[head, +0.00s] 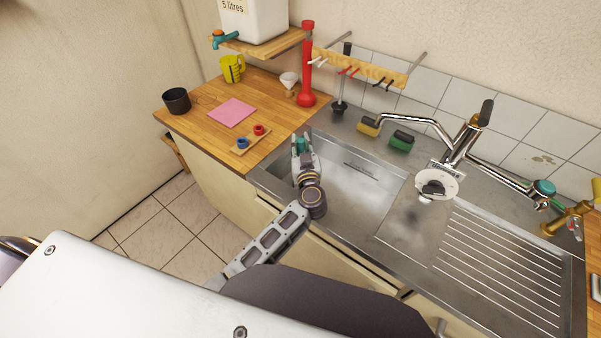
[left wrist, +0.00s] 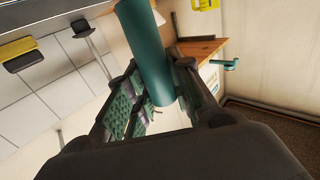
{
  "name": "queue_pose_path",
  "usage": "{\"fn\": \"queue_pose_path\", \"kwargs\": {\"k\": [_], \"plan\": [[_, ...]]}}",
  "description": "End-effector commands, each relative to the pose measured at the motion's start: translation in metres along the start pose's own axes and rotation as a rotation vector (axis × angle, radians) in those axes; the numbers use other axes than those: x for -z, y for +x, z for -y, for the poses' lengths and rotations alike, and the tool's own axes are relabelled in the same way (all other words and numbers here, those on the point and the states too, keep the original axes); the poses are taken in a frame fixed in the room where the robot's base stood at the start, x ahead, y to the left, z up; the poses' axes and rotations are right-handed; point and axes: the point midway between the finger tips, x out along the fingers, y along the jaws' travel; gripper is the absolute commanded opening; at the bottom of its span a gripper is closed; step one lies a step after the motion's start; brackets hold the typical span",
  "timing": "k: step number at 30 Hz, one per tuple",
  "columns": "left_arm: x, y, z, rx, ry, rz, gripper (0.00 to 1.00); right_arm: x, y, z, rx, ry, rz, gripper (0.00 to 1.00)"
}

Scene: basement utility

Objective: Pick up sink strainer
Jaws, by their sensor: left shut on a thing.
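My left gripper (head: 302,147) points away from me above the left edge of the sink (head: 350,185), beside the wooden worktop. It is shut on a teal cylinder, which shows large between the finger pads in the left wrist view (left wrist: 147,55). In the head view only a small teal part shows between the fingers. I cannot tell from its shape whether this is the sink strainer. A white round thing with a black top (head: 437,186) is at the drainer's back edge below the tap. My right gripper is not in view.
Yellow and green sponges (head: 401,140) lie behind the sink, near the mixer tap (head: 465,135). On the left worktop (head: 190,122) are a black cup (head: 176,100), a pink cloth (head: 232,112) and a small board with red and blue pieces (head: 250,140). The basin's left part looks clear.

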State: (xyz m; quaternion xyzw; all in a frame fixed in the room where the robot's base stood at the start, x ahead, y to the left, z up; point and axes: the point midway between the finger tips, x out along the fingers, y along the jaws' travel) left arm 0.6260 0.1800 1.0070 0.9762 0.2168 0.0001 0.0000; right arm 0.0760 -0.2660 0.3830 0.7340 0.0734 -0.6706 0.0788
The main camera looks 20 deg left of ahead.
Motion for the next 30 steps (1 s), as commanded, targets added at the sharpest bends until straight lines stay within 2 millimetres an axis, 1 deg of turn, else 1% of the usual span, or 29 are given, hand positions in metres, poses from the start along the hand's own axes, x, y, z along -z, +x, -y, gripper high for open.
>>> {"fn": "queue_pose_path", "kwargs": {"k": [5, 10, 14, 24, 30], "plan": [[0.004, 0.0, 0.0, 0.0, -0.002, -0.002, 0.0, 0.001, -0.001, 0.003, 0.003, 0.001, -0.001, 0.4], [0.017, 0.0, 0.0, 0.0, -0.004, -0.001, 0.0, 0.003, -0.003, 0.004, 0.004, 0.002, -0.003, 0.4], [0.034, 0.0, 0.0, 0.001, -0.005, -0.002, 0.0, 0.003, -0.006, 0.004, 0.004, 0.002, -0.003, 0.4], [0.083, 0.0, 0.0, 0.001, -0.003, -0.003, 0.0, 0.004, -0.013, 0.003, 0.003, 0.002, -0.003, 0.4], [0.099, 0.0, 0.0, 0.0, -0.002, -0.002, 0.0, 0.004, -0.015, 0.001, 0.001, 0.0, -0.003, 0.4]]}}
